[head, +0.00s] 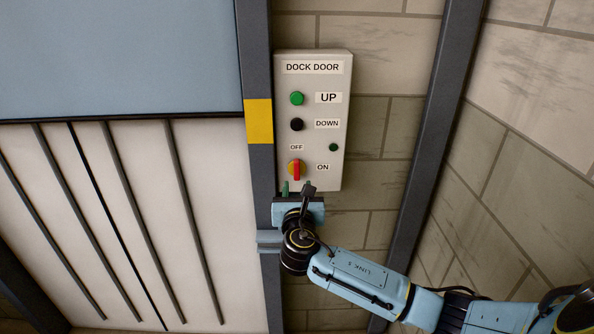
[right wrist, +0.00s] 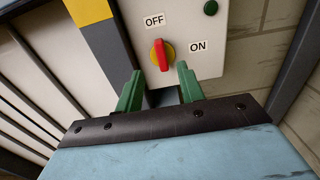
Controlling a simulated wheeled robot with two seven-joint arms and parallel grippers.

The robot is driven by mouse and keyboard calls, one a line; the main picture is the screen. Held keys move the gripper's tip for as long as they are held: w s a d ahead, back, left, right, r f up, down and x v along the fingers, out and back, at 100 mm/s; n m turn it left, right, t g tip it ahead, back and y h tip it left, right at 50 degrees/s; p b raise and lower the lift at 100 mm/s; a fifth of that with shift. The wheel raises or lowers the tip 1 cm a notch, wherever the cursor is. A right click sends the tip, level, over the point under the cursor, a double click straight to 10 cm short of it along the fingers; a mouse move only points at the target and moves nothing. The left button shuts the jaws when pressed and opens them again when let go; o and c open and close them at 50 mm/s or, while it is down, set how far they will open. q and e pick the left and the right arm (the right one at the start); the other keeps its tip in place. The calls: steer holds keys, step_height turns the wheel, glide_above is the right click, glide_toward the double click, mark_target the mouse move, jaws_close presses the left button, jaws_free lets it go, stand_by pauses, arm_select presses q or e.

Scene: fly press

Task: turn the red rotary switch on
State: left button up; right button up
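The red rotary switch (head: 297,170) sits on a yellow round plate low on the grey DOCK DOOR control box (head: 341,75). Its red handle stands upright, with the OFF label above it and the ON label to its right. It also shows in the right wrist view (right wrist: 161,55), close ahead of the fingers. My right gripper (head: 297,187) is just below the switch in the head view. In the right wrist view its green fingers (right wrist: 158,80) are open, one to each side below the switch, with nothing between them. My left gripper is not in view.
Above the switch are a green UP button (head: 297,98), a black DOWN button (head: 297,124) and a small dark green lamp (head: 333,147). A dark post (head: 257,60) with a yellow band stands left of the box. Brick wall lies to the right.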

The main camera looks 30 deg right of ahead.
mark_target(297, 168)
steer(key=x, duration=0.9)
jaws_close()
